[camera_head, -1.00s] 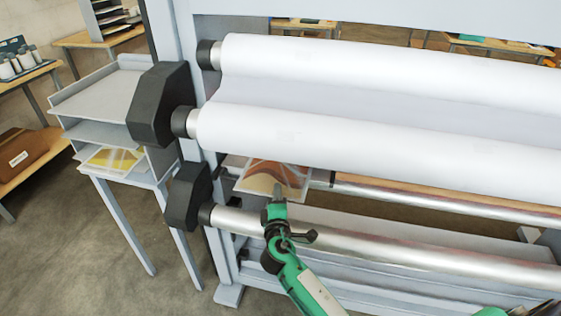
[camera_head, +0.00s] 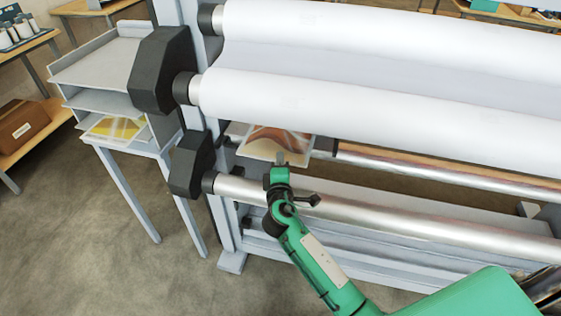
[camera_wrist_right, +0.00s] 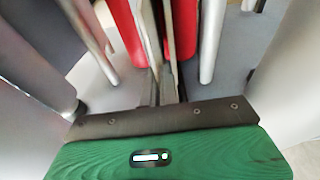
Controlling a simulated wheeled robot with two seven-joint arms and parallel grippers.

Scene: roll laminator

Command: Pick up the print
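The print (camera_head: 268,140) is a sheet with a pale border and an orange-brown picture. In the head view it lies between the white roll above and the metal roller below, at the left end of the machine. My right gripper (camera_head: 281,159) reaches its near edge from the front. Its slim grey fingers (camera_wrist_right: 162,62) look close together in the right wrist view, apparently with the sheet's edge between them. The sheet is hard to make out there. A second sheet with a yellow picture (camera_head: 115,127) lies in the lower shelf of the grey rack. My left gripper is not in view.
The white rolls (camera_head: 390,120) cross above my right gripper, and the metal roller (camera_head: 400,218) runs just below it. Black end housings (camera_head: 158,70) stand at the left. The grey rack (camera_head: 100,63) stands left of the machine, with open floor in front.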

